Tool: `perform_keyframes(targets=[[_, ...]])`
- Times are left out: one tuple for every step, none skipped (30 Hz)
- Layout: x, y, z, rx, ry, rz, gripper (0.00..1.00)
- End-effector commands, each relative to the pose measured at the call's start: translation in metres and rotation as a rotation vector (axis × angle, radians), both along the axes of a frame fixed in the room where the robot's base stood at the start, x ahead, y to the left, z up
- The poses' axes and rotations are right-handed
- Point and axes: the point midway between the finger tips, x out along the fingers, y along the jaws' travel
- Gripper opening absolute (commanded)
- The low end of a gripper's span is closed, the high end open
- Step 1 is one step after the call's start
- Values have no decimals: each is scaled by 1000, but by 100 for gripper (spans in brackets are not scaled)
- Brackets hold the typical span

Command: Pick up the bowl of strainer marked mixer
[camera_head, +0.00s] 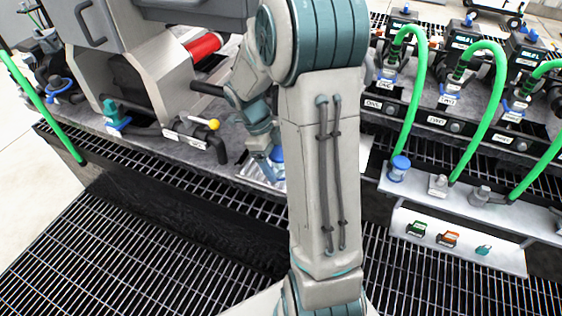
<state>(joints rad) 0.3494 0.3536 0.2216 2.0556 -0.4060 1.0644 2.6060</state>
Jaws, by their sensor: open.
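My gripper (267,170) points down over a pale flat surface beside the grey bench, left of the large upright arm link. Its fingers are small and partly hidden by my own arm, but it looks open. A small blue piece (278,155) shows right at the gripper; I cannot tell whether it is a strainer bowl or whether the fingers touch it. No label reading mixer can be made out.
The grey bench (150,150) carries a red cylinder (204,46) and a yellow-knobbed lever (213,124). Green hoses (413,90) arch down to fittings on the right shelf (460,203). A sloping panel (455,240) bears small coloured pictures. Open floor grating (150,260) lies at lower left.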

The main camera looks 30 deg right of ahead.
Motion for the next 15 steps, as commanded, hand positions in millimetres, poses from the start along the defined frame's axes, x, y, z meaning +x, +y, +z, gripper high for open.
perform_keyframes(targets=[[-2, -1, -5, 0, 1, 0, 82], [-3, -2, -7, 0, 1, -1, 82], [-3, -2, -8, 1, 1, 0, 82], [-3, -2, -9, 0, 0, 0, 82], [-3, -2, -9, 0, 0, 0, 82], [-3, -2, -9, 1, -1, 0, 82], [-3, -2, -8, 1, -1, 0, 82], [-3, -2, -8, 1, -1, 0, 82], [-3, -2, -8, 1, -1, 0, 82], [-3, -2, -8, 1, -1, 0, 79], [-3, -2, -8, 1, -1, 0, 71], [-3, -2, -8, 1, -1, 0, 60], [-3, -2, -8, 1, -1, 0, 51], [-3, -2, -8, 1, -1, 0, 43], [-3, -2, -8, 1, -1, 0, 32]])
